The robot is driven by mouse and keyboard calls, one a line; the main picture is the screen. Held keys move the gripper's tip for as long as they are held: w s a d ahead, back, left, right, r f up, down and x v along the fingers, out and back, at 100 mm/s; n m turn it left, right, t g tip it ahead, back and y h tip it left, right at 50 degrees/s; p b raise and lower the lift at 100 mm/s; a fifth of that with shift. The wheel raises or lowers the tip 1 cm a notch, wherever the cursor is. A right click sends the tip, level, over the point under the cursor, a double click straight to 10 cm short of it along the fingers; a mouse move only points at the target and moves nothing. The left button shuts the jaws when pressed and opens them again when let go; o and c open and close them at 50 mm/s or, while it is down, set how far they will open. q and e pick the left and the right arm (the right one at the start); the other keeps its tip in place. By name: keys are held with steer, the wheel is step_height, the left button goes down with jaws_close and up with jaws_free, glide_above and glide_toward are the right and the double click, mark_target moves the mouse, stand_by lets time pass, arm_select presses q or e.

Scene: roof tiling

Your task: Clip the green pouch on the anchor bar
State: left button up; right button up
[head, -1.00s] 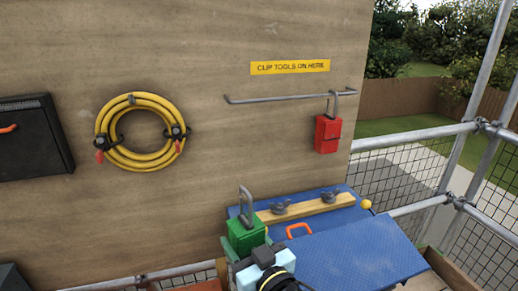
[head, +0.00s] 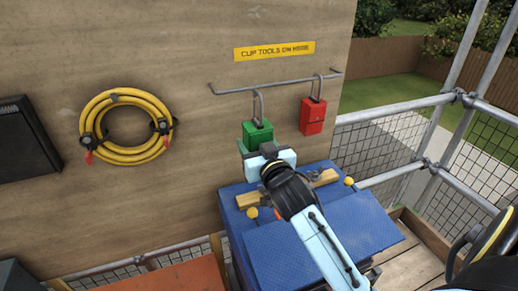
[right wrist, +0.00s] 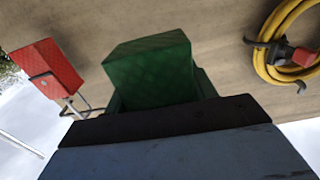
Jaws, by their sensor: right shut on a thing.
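The green pouch (head: 257,132) is upright in front of the wooden wall, with its grey hook (head: 259,103) pointing up to the anchor bar (head: 280,84). The hook's top overlaps the bar in the head view; I cannot tell whether it is around the bar or only in front of it. My right gripper (head: 258,151) is shut on the pouch from below. In the right wrist view the pouch (right wrist: 150,70) stands out beyond the dark gripper edge; the fingers are mostly hidden. A red pouch (head: 312,116) hangs from the bar to the right. My left gripper is not in view.
A yellow label (head: 274,51) is above the bar. A coiled yellow hose (head: 126,125) hangs at left. A blue box (head: 310,240) with a wooden strip stands below the pouches. Scaffold rails (head: 395,112) and mesh are at right.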

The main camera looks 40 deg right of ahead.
steer(key=shift+b+x, duration=0.95)
steer(key=shift+x, duration=2.05)
steer(key=shift+s+a+r+p, duration=0.1)
steer(key=shift+r+p, duration=0.05)
steer(key=shift+p, duration=0.2)
steer(key=shift+x, duration=0.75)
